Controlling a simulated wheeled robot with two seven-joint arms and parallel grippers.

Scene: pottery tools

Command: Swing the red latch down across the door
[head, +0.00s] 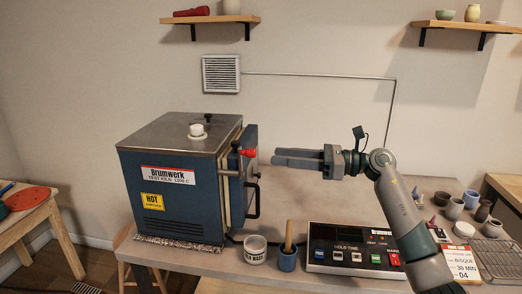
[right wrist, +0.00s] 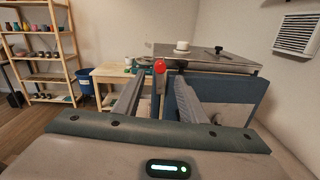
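The blue kiln (head: 178,190) stands on the table with its door (head: 251,136) on the right side, seen nearly edge-on. The red latch knob (head: 249,153) sticks out at the upper part of the door edge. My right gripper (head: 275,157) points left at the knob, level with it and a short gap to its right. In the right wrist view the red knob (right wrist: 159,66) shows just beyond and between the two fingertips (right wrist: 159,78), which are spread apart with nothing held. The latch bar behind the knob is mostly hidden. My left gripper is not in view.
A control box (head: 357,248), a white glaze cup (head: 255,247) and a blue cup with a wooden tool (head: 288,258) stand below the gripper. A black door handle (head: 254,200) juts out under the latch. The air right of the door is otherwise clear.

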